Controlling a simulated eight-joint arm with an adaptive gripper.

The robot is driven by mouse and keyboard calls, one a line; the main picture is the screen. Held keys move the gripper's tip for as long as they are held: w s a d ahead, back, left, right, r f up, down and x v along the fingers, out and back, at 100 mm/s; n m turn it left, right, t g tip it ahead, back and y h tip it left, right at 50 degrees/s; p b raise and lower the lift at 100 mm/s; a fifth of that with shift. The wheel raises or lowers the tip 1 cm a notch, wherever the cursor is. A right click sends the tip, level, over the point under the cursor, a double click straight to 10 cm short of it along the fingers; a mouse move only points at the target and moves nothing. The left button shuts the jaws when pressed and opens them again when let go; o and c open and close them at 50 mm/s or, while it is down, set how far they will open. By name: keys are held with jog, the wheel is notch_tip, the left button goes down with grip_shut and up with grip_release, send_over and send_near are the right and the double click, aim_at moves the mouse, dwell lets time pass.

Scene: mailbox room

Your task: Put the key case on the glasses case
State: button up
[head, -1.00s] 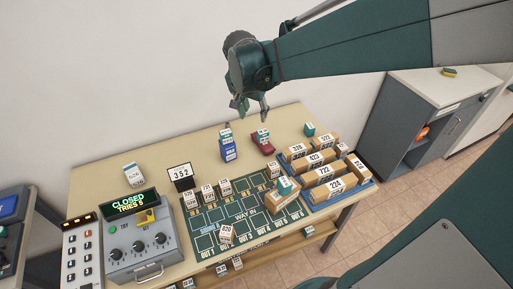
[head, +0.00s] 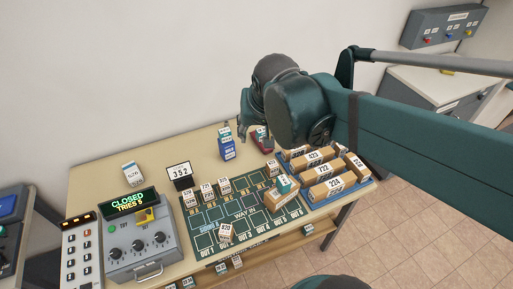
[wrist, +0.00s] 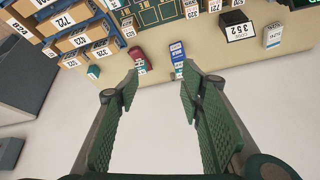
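A dark red case (head: 260,139), likely the glasses case, lies on the table, partly behind my gripper. It also shows in the wrist view (wrist: 139,58). A blue box (head: 227,150) with a white label stands to its left; it shows in the wrist view too (wrist: 178,52). A small teal box (wrist: 93,72) sits near the table edge in the wrist view; my arm hides it in the head view. I cannot tell for sure which is the key case. My gripper (wrist: 160,78) is open and empty, above the table's back edge, apart from these things.
A blue tray (head: 346,190) of labelled cartons is at right. A dark green mat (head: 232,213) holds small boxes and a carton with a teal piece. A 352 sign (head: 180,172) and control box (head: 139,240) stand left. The back-left tabletop is mostly clear.

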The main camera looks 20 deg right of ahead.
jog(key=s+a+n+t+y, duration=0.1)
jog(key=s+a+n, duration=0.1)
jog(key=s, duration=0.5)
jog(key=shift+s+a+f+n+t, duration=0.35)
jog(key=shift+f+n, duration=0.1)
jog(key=shift+n, duration=0.45)
